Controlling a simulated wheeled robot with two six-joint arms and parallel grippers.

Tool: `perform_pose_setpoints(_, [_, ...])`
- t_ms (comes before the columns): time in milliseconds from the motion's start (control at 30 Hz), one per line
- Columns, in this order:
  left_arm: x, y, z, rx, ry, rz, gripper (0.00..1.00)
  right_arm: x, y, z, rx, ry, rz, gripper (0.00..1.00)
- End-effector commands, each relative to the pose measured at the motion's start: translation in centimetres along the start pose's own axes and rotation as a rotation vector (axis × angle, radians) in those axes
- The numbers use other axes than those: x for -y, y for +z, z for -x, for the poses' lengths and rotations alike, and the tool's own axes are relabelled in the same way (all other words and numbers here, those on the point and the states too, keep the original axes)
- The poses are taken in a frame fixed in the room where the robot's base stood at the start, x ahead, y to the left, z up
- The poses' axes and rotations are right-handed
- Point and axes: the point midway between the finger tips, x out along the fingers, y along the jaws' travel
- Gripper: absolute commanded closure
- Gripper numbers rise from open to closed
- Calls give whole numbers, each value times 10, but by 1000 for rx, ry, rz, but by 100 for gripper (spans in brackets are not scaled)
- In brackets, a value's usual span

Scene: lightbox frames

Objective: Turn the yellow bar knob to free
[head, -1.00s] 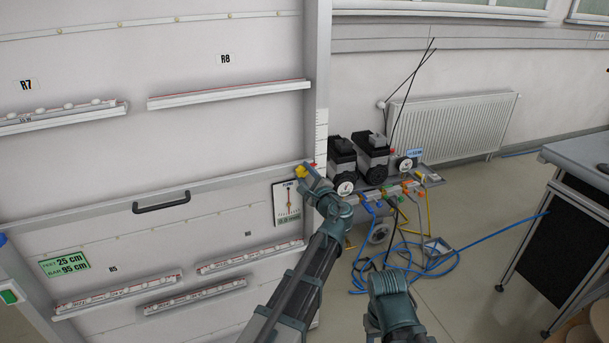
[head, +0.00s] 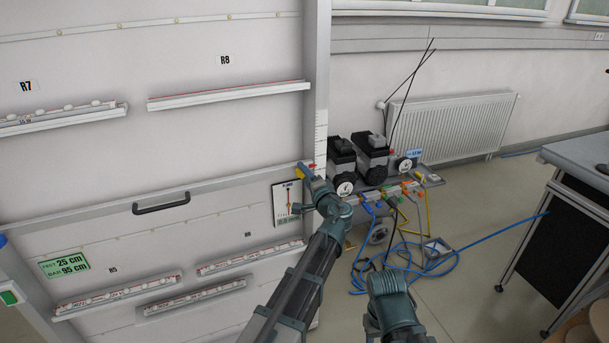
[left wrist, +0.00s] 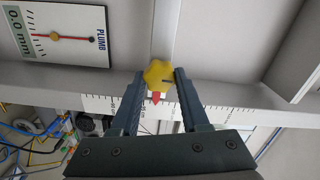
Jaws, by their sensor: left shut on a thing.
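The yellow bar knob (left wrist: 160,75) sits on the pale metal frame and shows between my fingertips in the left wrist view. A small red pointed mark (left wrist: 155,98) lies just beside it. My left gripper (left wrist: 155,82) is shut on the knob, one finger on each side. In the head view, my left gripper (head: 308,178) is at the frame's upright, and only a little of the yellow knob (head: 301,169) shows past it. My right arm is at the bottom, but its gripper does not show. I cannot read any marking for free.
A PLUMB gauge (head: 286,204) with a red needle is left of the gripper; it reads 0.0 mm in the left wrist view (left wrist: 58,34). A black handle (head: 161,202) is further left. A shelf of pumps (head: 372,163) and blue hoses (head: 408,253) are to the right.

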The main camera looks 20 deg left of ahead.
Motion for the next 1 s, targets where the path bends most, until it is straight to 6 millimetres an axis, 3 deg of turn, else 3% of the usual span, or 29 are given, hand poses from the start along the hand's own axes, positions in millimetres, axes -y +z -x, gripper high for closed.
perform_pose_setpoints(700, [1,0,0,0,-2,67,100,0,0,0,0,0,0,50])
perform_pose_setpoints(733, [1,0,0,0,-2,67,53,0,0,0,0,0,0,50])
perform_pose_setpoints(900, [1,0,0,0,-1,67,25,0,0,0,0,0,0,50])
perform_pose_setpoints(1000, [1,0,0,0,-1,67,25,0,0,0,0,0,0,50])
